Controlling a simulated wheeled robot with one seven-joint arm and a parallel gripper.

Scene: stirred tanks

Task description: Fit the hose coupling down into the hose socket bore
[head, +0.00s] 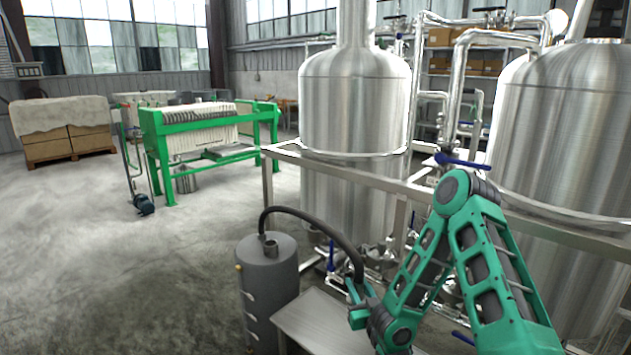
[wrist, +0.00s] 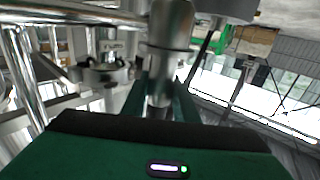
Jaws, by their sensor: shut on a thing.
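My gripper (head: 360,300) is at the lower middle of the head view, by the pipework in front of the tanks. A black hose (head: 318,221) arches from the top of a grey drum (head: 268,292) down to it. In the wrist view, my gripper (wrist: 163,100) is shut on the metal hose coupling (wrist: 168,45), a shiny cylinder between the fingers. In the head view the coupling is too small to tell from the fingers. I cannot make out the hose socket bore for certain; a round metal fitting (wrist: 100,74) shows left of the coupling, apart from it.
Steel tanks (head: 353,100) stand behind a metal frame rail (head: 345,176). A low metal table (head: 318,325) is beside the drum. Valves and pipes crowd the space near my gripper.

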